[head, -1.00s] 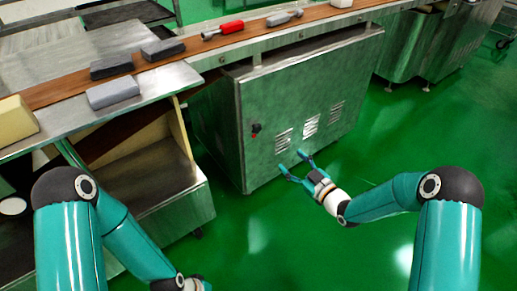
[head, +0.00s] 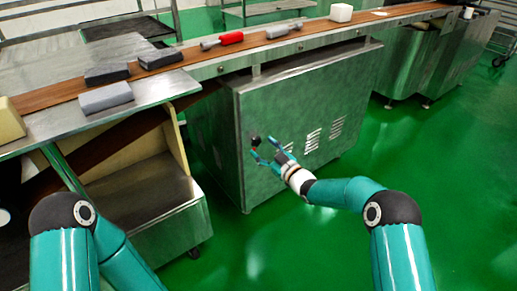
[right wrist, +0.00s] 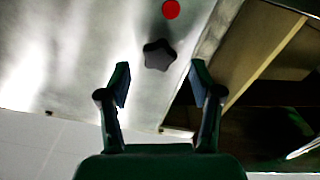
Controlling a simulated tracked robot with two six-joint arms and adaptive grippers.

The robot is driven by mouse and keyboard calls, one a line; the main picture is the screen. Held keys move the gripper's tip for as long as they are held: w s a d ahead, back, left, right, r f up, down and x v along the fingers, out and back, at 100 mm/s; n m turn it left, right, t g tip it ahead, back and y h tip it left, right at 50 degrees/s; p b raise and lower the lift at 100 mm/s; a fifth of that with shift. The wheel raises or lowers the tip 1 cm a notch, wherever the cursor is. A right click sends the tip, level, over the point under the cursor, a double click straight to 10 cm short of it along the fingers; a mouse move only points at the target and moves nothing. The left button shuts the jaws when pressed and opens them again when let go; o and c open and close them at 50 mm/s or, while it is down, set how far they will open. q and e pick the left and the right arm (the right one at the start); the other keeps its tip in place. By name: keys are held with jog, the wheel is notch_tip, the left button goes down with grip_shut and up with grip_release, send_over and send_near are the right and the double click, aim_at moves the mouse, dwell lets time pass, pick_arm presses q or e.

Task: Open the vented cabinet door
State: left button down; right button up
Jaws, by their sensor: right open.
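The vented cabinet door (head: 300,100) is a grey-green metal panel with several louvred vents, and it looks shut. Its black knob (head: 255,141) is near the door's left edge, with a small red spot close to it. My right gripper (head: 265,151) is open at the door, its fingers on either side of the knob's line and just short of it. In the right wrist view the star-shaped black knob (right wrist: 159,55) is ahead of and between the open fingertips, with the red disc (right wrist: 171,9) beyond it. My left gripper is outside the head view.
An open wooden-sided compartment (head: 140,165) is left of the cabinet. The green floor (head: 400,165) is clear at right.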

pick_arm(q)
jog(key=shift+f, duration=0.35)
pick_arm(e)
jog(key=shift+x, duration=1.2)
